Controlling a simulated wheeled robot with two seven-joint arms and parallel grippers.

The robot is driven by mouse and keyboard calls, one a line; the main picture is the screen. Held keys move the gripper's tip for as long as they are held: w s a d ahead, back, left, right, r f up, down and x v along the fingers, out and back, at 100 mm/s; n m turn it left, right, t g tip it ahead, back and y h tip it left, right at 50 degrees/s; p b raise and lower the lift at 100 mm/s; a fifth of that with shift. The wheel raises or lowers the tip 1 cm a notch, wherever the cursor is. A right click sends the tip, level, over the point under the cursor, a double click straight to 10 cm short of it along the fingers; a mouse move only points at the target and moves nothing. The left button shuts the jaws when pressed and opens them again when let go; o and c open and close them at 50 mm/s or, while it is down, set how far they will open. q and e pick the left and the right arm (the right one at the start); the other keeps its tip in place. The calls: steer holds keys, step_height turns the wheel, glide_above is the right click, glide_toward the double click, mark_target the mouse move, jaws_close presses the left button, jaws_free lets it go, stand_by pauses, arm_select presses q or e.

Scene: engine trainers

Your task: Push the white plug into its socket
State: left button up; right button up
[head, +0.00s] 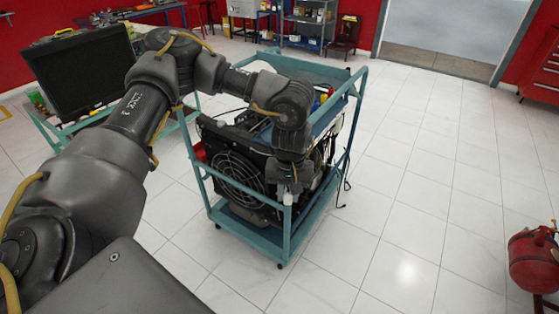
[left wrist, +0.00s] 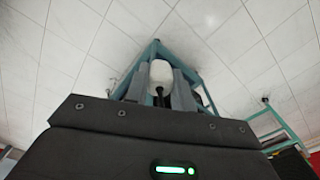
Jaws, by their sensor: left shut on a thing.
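The white plug (head: 288,198) is small in the head view, just below the fingers of my left gripper (head: 288,187). In the left wrist view the white plug (left wrist: 161,74) sits between the two dark fingers of my left gripper (left wrist: 160,90), with a dark cable or pin below it. The left gripper is shut on the plug, near the front corner post of the teal engine trainer frame (head: 290,232). The socket cannot be made out in either view. My right gripper is not in view.
The engine (head: 238,172) with its fan sits inside the teal frame, close to my left gripper. A monitor (head: 84,72) stands at the left on another teal stand. A red tank (head: 534,262) is at the right. The tiled floor between is clear.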

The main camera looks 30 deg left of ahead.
arm_select(q)
steer(key=s+d+f+m, duration=0.1)
steer(key=s+d+m, duration=0.1)
steer(key=s, duration=0.3)
steer(key=s+d+m, duration=0.2)
steer(key=s+m, duration=0.1)
steer(key=s, duration=0.2)
steer(key=shift+s+d+f+m, duration=0.3)
steer(key=shift+s+d+f, duration=0.05)
steer(key=shift+a, duration=0.1)
